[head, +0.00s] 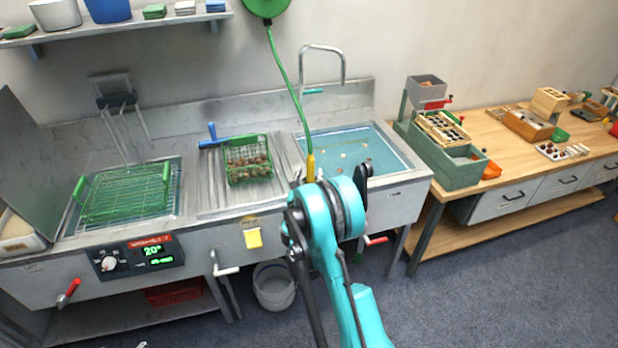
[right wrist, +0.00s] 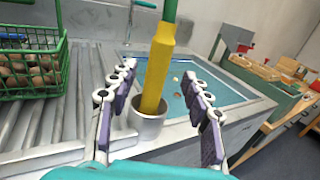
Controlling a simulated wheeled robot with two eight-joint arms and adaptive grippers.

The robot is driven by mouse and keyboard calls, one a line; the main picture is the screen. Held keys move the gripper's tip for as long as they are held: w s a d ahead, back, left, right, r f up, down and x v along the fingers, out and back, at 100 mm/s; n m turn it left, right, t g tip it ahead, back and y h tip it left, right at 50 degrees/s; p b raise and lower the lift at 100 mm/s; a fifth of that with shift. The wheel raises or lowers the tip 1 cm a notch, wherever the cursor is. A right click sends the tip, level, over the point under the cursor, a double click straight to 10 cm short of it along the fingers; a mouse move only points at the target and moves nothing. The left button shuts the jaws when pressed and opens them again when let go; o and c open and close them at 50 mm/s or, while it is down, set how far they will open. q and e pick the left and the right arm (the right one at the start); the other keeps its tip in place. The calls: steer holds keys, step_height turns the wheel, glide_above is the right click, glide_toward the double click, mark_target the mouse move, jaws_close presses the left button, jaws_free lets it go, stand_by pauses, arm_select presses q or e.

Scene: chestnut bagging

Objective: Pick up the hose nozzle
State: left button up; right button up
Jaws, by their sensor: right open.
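The hose nozzle (head: 311,167) is a yellow tube on the end of a green hose (head: 286,78). It stands nearly upright at the front edge of the sink. In the right wrist view the nozzle (right wrist: 156,75) sits with its lower end in a grey metal cup (right wrist: 148,122). My right gripper (right wrist: 158,96) is open, with its fingers on either side of the nozzle and a gap showing on both sides. In the head view my teal right wrist hides the cup and most of the fingers. My left gripper is not in view.
A blue-lined sink (head: 385,141) lies behind the nozzle, with a bent tap (head: 343,62) at the back. A green wire basket of chestnuts (head: 238,150) stands on the ribbed drainboard to the left. A wooden workbench (head: 480,128) with devices is at the right.

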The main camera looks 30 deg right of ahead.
mark_target(310, 169)
steer(key=b+x, duration=0.1)
steer(key=x, duration=0.4)
steer(key=shift+a, duration=0.15)
jaws_close()
step_height(310, 169, up, 10)
steer(key=p, duration=0.3)
